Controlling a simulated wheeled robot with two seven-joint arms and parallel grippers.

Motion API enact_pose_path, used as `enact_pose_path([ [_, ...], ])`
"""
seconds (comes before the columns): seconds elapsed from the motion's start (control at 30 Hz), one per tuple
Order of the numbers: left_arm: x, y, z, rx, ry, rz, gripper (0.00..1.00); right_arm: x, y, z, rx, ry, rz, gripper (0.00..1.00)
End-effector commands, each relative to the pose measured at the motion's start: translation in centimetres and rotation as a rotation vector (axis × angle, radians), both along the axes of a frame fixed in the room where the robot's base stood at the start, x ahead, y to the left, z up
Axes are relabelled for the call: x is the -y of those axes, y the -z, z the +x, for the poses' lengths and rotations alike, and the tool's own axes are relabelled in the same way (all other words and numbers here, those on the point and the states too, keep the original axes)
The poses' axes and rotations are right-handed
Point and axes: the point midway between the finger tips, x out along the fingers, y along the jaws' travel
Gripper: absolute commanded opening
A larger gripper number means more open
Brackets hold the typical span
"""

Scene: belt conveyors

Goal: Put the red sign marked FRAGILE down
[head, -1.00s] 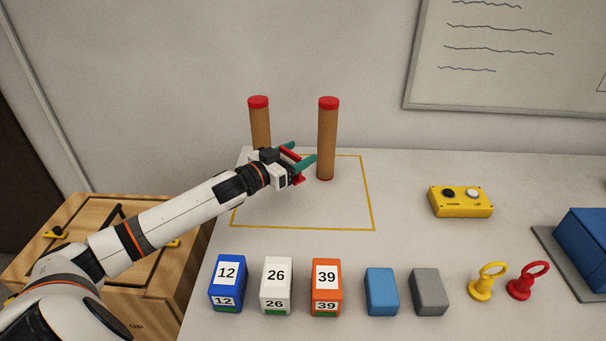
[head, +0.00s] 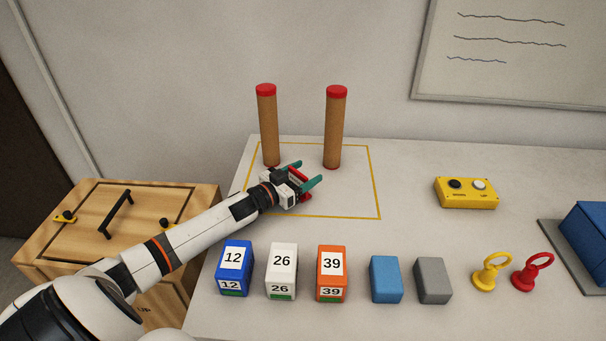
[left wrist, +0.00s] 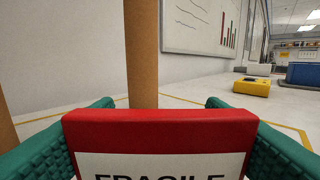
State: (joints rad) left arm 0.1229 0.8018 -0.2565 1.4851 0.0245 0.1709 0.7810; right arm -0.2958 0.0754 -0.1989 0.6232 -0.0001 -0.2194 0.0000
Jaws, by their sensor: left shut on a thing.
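The red sign marked FRAGILE (left wrist: 160,130) fills the lower middle of the left wrist view, upright, with its white panel and the top of the lettering showing. Its lower part is cut off there. My left gripper (head: 304,175) is shut on the sign, with a green finger at each side. In the head view only small red parts of the sign (head: 306,197) show around the gripper, low over the yellow-outlined area (head: 377,190). I cannot tell whether its bottom edge touches the table. My right gripper is not in view.
Two brown posts with red tops (head: 268,130) (head: 334,130) stand behind the gripper. Numbered boxes (head: 234,268), plain blocks (head: 386,278) and ring-handled pieces (head: 491,270) line the front. A yellow button box (head: 466,193) stands right. The table between is clear.

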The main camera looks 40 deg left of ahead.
Motion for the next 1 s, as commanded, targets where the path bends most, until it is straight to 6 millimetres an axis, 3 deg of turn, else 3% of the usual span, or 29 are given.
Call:
enact_pose_path([
  [0.03,0.0,0.2,0.0,0.0,0.0,0.0,0.43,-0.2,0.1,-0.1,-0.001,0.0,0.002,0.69],
  [0.07,0.0,0.2,0.0,0.0,0.0,0.0,0.68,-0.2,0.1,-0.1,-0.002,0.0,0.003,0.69],
  [0.2,0.0,0.1,0.0,0.0,0.0,0.0,0.87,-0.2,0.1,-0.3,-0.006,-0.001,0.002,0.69],
  [0.57,-0.1,0.0,-0.4,-0.001,0.0,-0.001,0.87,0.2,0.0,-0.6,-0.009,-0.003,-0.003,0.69],
  [1.0,-1.7,0.2,-7.3,-0.005,0.0,-0.001,0.87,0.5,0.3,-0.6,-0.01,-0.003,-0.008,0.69],
])
